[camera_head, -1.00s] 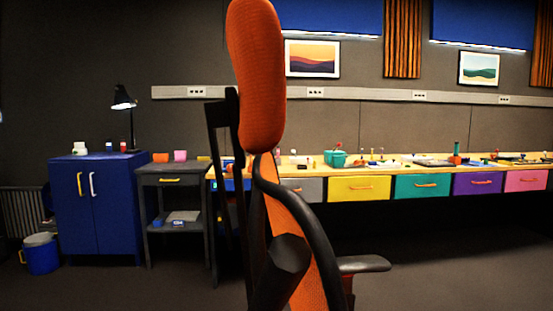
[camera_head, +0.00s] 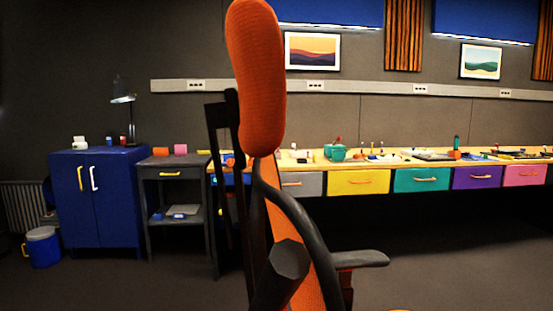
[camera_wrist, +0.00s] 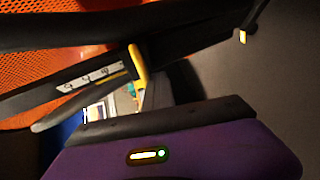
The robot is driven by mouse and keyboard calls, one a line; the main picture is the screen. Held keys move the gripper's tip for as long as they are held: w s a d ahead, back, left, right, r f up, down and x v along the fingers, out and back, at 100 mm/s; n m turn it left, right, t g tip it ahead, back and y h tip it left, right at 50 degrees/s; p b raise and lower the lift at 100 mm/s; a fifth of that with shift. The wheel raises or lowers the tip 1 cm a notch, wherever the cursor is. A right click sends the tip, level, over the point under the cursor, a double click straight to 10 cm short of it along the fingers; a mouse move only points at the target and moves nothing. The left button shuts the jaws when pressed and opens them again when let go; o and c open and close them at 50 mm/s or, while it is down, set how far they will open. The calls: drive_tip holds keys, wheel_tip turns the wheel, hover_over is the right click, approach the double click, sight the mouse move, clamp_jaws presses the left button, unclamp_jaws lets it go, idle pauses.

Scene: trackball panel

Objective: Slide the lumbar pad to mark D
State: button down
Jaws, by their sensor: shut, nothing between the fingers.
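The orange chair with a tall headrest (camera_head: 256,80) and a black frame stands close in front of me in the head view, seen from behind or the side. In the wrist view its orange mesh (camera_wrist: 40,48) fills the upper left. A dark bar crosses there with a white marked strip (camera_wrist: 90,78); its letters are too small to read, so I cannot pick out mark D. A yellow tab (camera_wrist: 138,65) stands at the strip's right end. I cannot clearly tell the lumbar pad from the dark bars. My gripper (camera_wrist: 168,82) is shut and empty, close beside the yellow tab.
A black armrest (camera_head: 360,259) sticks out right of the chair. Behind are a long bench with coloured drawers (camera_head: 358,182), a grey side table (camera_head: 175,172) and a blue cabinet (camera_head: 100,200). The dark floor is open at right.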

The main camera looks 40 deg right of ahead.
drive_tip(key=shift+s+d+r+p, duration=0.1)
drive_tip(key=shift+d+r+p, duration=0.1)
drive_tip(key=shift+r+p, duration=1.15)
idle(0.3)
wheel_tip(320, 180, down, 3)
drive_tip(key=shift+b, duration=1.05)
drive_tip(key=shift+a, duration=0.1)
drive_tip(key=w+a+b, duration=0.5)
drive_tip(key=a+b, duration=0.2)
drive_tip(key=b, duration=0.1)
drive_tip(key=shift+a, duration=0.35)
drive_tip(key=shift+w+r, duration=0.1)
